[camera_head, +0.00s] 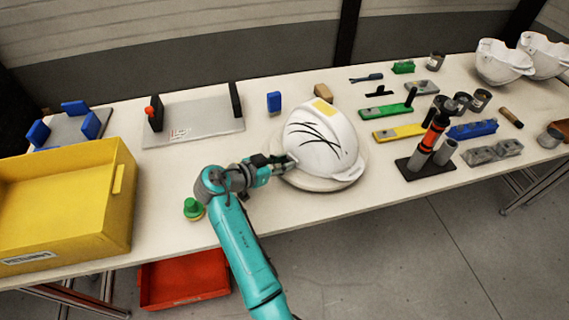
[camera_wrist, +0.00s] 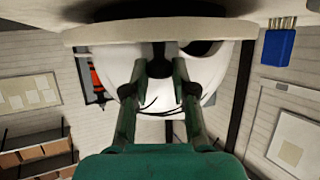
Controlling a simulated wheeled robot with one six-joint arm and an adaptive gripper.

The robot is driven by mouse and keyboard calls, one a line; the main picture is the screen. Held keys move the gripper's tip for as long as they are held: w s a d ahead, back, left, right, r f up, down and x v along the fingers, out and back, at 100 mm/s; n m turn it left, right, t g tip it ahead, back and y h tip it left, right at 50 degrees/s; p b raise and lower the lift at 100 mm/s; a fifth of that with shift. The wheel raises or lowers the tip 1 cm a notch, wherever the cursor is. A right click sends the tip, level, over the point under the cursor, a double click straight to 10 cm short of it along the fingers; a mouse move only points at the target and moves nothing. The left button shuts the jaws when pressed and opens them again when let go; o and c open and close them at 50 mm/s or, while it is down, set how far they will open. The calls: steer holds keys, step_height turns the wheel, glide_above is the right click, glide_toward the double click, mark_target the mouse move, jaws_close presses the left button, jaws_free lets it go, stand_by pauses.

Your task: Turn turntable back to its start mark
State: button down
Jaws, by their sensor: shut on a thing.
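The turntable (camera_head: 322,186) is a pale round disc on the table. A white helmet shell (camera_head: 340,150) with dark curved lines and a yellow patch on top sits on it. My gripper (camera_head: 284,163) is at the disc's left edge, low beside the helmet. In the wrist view, which is upside down, the disc's rim (camera_wrist: 110,34) crosses the top and the helmet (camera_wrist: 150,88) shows behind my fingers. My gripper (camera_wrist: 160,70) is shut on a dark peg (camera_wrist: 159,57) at the disc's rim. No start mark can be made out.
A green knob (camera_head: 193,208) is near the front edge. A yellow bin (camera_head: 122,220) is at left. A black stand with tubes (camera_head: 408,168) is close on the right.

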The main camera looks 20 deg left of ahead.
steer(key=shift+w+a+f, duration=0.1)
steer(key=shift+w+a, duration=0.05)
steer(key=shift+a, duration=0.1)
stand_by(0.4)
steer(key=c, duration=0.9)
jaws_free()
steer(key=shift+c, duration=0.2)
steer(key=v, duration=1.2)
steer(key=shift+w+a, duration=0.15)
steer(key=shift+a, duration=0.05)
